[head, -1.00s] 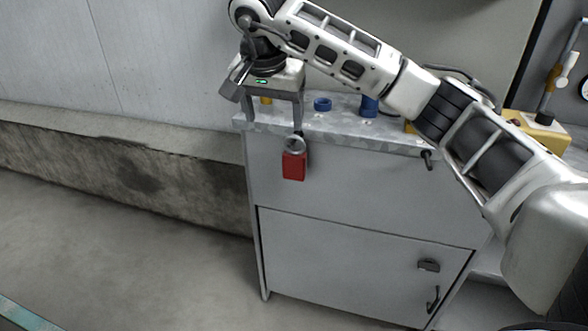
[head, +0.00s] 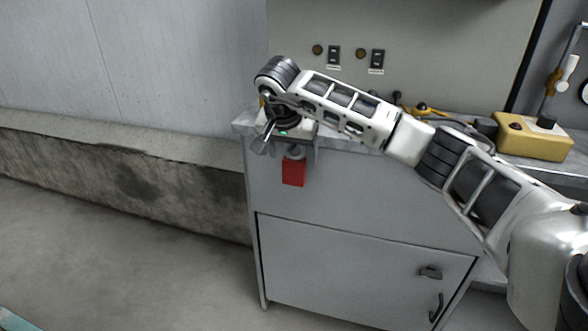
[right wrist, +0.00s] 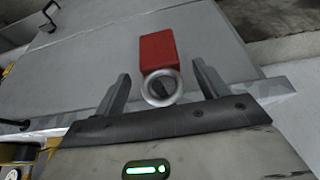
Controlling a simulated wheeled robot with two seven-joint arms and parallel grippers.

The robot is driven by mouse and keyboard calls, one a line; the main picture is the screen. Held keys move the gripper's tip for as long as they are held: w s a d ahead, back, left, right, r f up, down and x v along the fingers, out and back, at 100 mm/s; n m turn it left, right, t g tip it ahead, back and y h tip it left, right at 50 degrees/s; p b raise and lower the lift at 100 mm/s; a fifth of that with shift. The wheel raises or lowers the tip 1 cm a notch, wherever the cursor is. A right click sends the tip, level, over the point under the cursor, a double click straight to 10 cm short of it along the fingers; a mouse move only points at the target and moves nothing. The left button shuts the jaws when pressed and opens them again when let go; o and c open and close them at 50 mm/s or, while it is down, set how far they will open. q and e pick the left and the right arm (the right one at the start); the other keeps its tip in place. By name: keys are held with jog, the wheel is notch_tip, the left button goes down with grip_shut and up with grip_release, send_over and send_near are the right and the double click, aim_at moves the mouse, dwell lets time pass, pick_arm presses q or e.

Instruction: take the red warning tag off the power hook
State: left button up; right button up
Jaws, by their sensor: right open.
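The red warning tag (head: 293,172) hangs by a metal ring (head: 296,153) against the front of the grey cabinet, just below its top edge. In the right wrist view the red tag (right wrist: 157,50) and its ring (right wrist: 161,88) show between the two fingers. A dark piece, seemingly the power hook (right wrist: 160,86), shows inside the ring. My right gripper (right wrist: 160,76) is open, with one finger on each side of the ring and visible gaps to it. In the head view the right gripper (head: 290,147) is just above the tag, its fingers partly hidden. My left gripper is not in view.
The grey cabinet (head: 350,205) has a lower door with a handle (head: 435,306). A yellow box (head: 535,137) stands on the bench at right. A panel with switches (head: 376,58) rises behind. The floor at left is clear.

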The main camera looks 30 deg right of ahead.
aim_at(293, 168)
jog(key=shift+x, duration=1.25)
jog(key=c, duration=1.3)
jog(key=shift+r, duration=0.1)
